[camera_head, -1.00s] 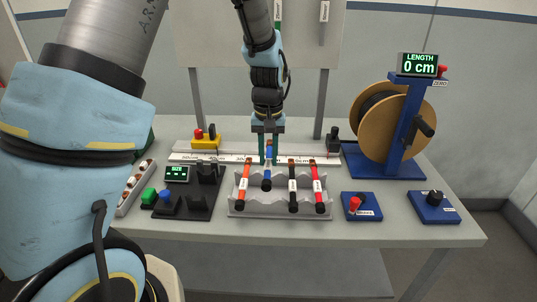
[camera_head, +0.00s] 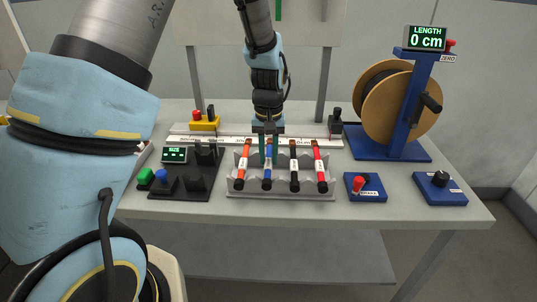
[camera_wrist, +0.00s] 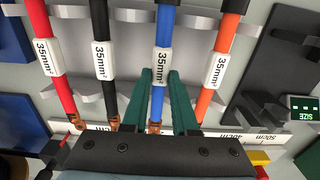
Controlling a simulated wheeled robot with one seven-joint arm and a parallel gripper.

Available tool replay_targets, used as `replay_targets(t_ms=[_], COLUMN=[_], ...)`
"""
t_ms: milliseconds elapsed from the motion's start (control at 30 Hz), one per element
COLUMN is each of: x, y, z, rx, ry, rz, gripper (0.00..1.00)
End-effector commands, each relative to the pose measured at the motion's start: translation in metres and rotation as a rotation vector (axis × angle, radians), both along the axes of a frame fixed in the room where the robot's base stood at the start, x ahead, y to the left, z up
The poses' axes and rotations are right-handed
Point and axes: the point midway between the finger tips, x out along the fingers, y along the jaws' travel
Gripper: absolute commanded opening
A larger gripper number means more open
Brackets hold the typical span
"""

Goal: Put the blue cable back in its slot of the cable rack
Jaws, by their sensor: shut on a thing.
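The blue cable (camera_head: 267,176) lies in the grey cable rack (camera_head: 283,194), between the orange cable (camera_head: 242,166) and the black cable (camera_head: 294,170). Its near end is about level with its neighbours' ends. In the wrist view the blue cable (camera_wrist: 164,28) carries a white 35mm² label and has a copper lug at its lower end. My gripper (camera_head: 268,152) is over the far side of the rack.
The red cable (camera_head: 320,168) is at the rack's right end. A white ruler strip (camera_head: 190,140) runs behind the rack. The dark size gauge (camera_head: 187,182) is close on the left, and a blue brake box (camera_head: 365,187) is on the right.

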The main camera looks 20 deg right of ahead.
Motion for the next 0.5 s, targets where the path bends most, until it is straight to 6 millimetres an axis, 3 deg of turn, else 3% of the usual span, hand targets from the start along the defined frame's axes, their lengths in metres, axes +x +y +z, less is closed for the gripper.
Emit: replay_targets(t_ms=[67,100,400,500], x=[0.0000,0.0001,0.0000,0.0000], y=[0.0000,0.0000,0.0000,0.0000], z=[0.0004,0.0004,0.0003,0.0003], rx=[0.000,0.000,0.000,0.000], ry=[0.000,0.000,0.000,0.000], rz=[0.000,0.000,0.000,0.000], gripper=[0.00,0.29,0.62,0.62])
